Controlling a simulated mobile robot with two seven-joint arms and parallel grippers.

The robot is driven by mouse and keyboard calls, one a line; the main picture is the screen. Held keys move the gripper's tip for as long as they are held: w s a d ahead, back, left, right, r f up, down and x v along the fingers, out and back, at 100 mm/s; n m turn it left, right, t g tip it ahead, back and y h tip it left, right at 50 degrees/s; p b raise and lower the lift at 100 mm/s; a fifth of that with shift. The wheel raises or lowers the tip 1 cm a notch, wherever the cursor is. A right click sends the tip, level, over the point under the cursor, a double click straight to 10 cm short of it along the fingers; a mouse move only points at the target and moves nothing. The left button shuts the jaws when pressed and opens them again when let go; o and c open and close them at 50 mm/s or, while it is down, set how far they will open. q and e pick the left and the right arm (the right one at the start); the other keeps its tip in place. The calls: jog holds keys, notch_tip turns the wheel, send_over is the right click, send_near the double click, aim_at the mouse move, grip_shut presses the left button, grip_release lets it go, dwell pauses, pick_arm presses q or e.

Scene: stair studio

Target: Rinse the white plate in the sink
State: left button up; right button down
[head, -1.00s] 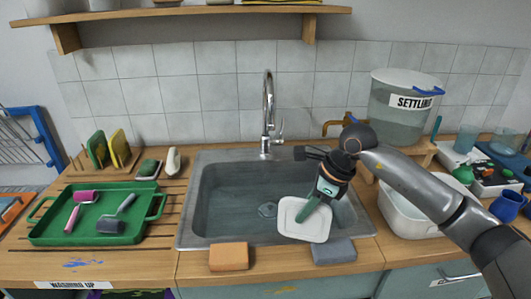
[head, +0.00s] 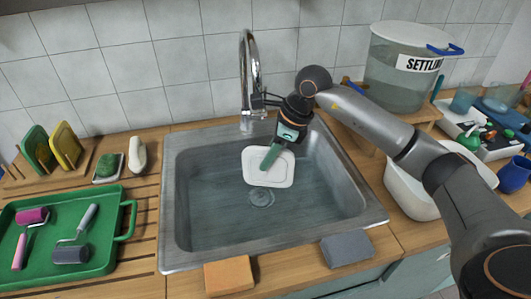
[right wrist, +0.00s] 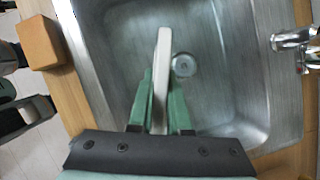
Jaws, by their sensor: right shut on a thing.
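The white plate (head: 280,172), square with rounded corners, is held over the basin of the grey metal sink (head: 180,215). My right gripper (head: 271,157) is shut on the plate, with a green finger across its face. In the right wrist view the plate (right wrist: 163,62) shows edge-on between the two green fingers (right wrist: 160,95). The tap (head: 247,75) stands behind the basin, its spout close to my right wrist. No running water can be made out. The drain (head: 261,197) shows just below the plate. My left gripper is not seen in the head view.
An orange sponge (head: 229,275) and a grey sponge (head: 347,248) lie at the sink's front edge. A green tray (head: 100,275) with rollers is at left. A settling bucket (head: 398,85) and a white tub (head: 410,200) stand at right.

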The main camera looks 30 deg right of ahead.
aim_at(266, 184)
notch_tip(266, 184, down, 9)
jog(key=b, duration=0.5)
jog(key=shift+w+b, duration=0.1)
jog(key=shift+b, duration=0.3)
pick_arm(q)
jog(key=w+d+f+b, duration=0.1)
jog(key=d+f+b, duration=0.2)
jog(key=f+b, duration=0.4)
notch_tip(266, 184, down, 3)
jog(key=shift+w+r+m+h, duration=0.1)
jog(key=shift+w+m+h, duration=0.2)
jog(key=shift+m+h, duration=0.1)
pick_arm(e)
notch_tip(266, 184, down, 10)
jog(key=shift+f, duration=0.2)
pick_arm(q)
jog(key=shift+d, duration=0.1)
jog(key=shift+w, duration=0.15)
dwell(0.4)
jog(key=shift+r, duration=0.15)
pick_arm(e)
jog(key=shift+r, duration=0.15)
